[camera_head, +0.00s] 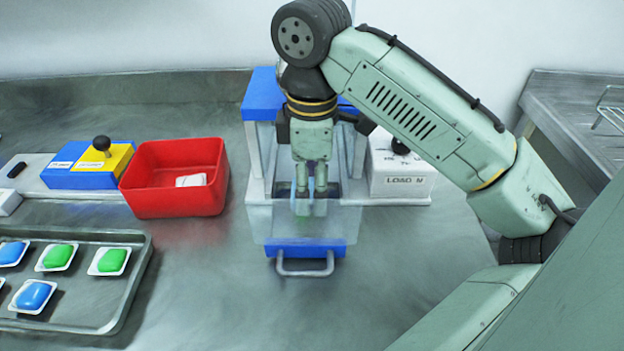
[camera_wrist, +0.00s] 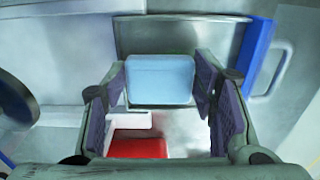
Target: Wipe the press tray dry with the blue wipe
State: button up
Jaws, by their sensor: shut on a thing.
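The blue wipe (camera_wrist: 160,80) is a light blue pad between the two fingers of my gripper (camera_wrist: 163,108), which is shut on it. In the head view my gripper (camera_head: 309,198) points down inside the press (camera_head: 264,98), behind its clear front panel (camera_head: 262,222). Only slivers of light blue show at the fingertips there. The press tray (camera_wrist: 185,36) seems to be the grey, dark-edged plate beyond the wipe in the wrist view. The wipe covers part of it. I cannot tell whether they touch, or whether the tray is wet.
A blue handle bar (camera_head: 305,250) is at the press front. A red bin (camera_head: 150,202) holding something white stands left, beside a blue and yellow block (camera_head: 88,168). A white LOAD box (camera_head: 398,172) stands right. A metal tray (camera_head: 118,318) with blue and green pods lies front left.

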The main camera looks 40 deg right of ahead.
jog(key=shift+f, duration=0.5)
dwell(0.7)
jog(key=shift+f+p, duration=0.15)
jog(key=shift+p, duration=0.45)
dwell(2.0)
jog(key=o, duration=0.8)
jog(key=shift+r+p, duration=0.4)
jog(key=shift+p, duration=0.3)
jog(key=shift+c, duration=0.3)
jog(key=c, duration=1.2)
jog(key=shift+f+p, duration=0.15)
jog(key=shift+p, duration=0.15)
